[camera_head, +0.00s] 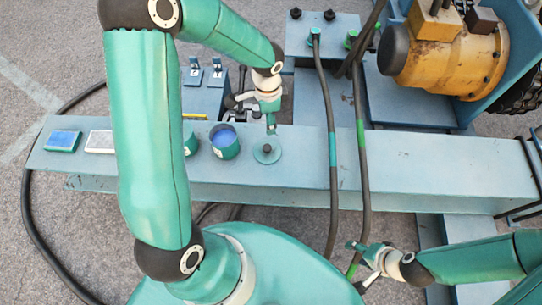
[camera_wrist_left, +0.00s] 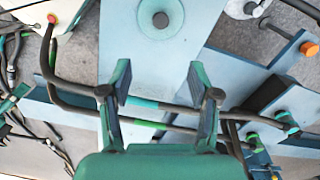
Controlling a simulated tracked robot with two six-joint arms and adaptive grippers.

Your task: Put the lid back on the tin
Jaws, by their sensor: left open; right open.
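The tin (camera_head: 224,146) is green, upright and open at the top, with blue inside, on the blue-grey beam. The lid (camera_head: 267,153) is a flat green disc with a dark knob, lying on the beam right of the tin. It also shows at the top of the left wrist view (camera_wrist_left: 145,30). My left gripper (camera_head: 271,129) is above the beam just behind the lid. In the left wrist view its fingers (camera_wrist_left: 161,82) are apart with nothing between them.
Another green container (camera_head: 189,143) stands left of the tin, partly hidden by my left arm. A green-and-blue pad (camera_head: 63,141) and a pale block (camera_head: 100,141) lie further left. A hose (camera_head: 327,130) with a teal band crosses the beam right of the lid. The beam's right part is clear.

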